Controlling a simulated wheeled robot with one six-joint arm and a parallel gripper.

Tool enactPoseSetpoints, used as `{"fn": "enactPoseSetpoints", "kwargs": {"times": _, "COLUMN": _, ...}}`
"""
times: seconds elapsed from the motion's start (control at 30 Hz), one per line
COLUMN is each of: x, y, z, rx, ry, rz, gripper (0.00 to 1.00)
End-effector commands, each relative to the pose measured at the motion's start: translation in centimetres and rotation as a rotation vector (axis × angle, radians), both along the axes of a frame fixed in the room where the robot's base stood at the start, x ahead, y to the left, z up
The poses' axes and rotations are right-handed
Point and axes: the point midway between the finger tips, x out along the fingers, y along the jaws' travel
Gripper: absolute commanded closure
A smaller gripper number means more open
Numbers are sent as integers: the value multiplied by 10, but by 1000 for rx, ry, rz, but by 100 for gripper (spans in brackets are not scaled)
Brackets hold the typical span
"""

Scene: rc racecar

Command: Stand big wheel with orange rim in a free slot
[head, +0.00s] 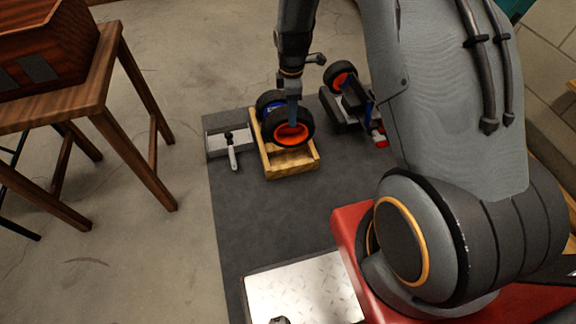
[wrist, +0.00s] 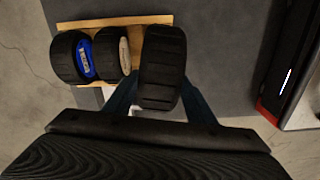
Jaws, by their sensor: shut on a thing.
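My gripper (head: 292,117) is shut on the big wheel with orange rim (head: 304,141) and holds it upright over the wooden rack (head: 292,168). In the wrist view the held wheel (wrist: 162,58) shows its black tread between my two fingers (wrist: 160,92). Beside it to the left stand a wheel with a pale hub (wrist: 125,56) and a wheel with a blue rim (wrist: 85,56). The blue-rimmed wheel (head: 266,101) also shows behind the held wheel in the head view. I cannot tell whether the held wheel touches the rack.
A grey tray (head: 216,147) with a tool (head: 231,150) lies left of the rack. A partly built car (head: 347,107) with an orange-rimmed wheel (head: 340,75) stands to the right. A metal plate (head: 305,285) lies in front. The dark mat (head: 270,220) between is clear.

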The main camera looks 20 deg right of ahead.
Motion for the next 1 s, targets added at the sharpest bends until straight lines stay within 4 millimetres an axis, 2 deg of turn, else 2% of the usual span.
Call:
{"fn": "enactPoseSetpoints", "kwargs": {"times": 0.03, "x": 7, "y": 0, "z": -18, "rx": 0, "ry": 0, "rz": 51, "gripper": 85}}
{"fn": "enactPoseSetpoints", "kwargs": {"times": 0.1, "x": 13, "y": 0, "z": -29, "rx": 0, "ry": -1, "rz": 111, "gripper": 85}}
{"fn": "enactPoseSetpoints", "kwargs": {"times": 0.37, "x": 18, "y": 0, "z": -57, "rx": 0, "ry": -1, "rz": 186, "gripper": 85}}
{"fn": "enactPoseSetpoints", "kwargs": {"times": 0.6, "x": 18, "y": 0, "z": -98, "rx": 1, "ry": 0, "rz": 184, "gripper": 85}}
{"fn": "enactPoseSetpoints", "kwargs": {"times": 0.77, "x": 18, "y": 0, "z": -109, "rx": 0, "ry": -2, "rz": 183, "gripper": 85}}
{"fn": "enactPoseSetpoints", "kwargs": {"times": 1.0, "x": 18, "y": 0, "z": -139, "rx": 0, "ry": -1, "rz": 183, "gripper": 85}}
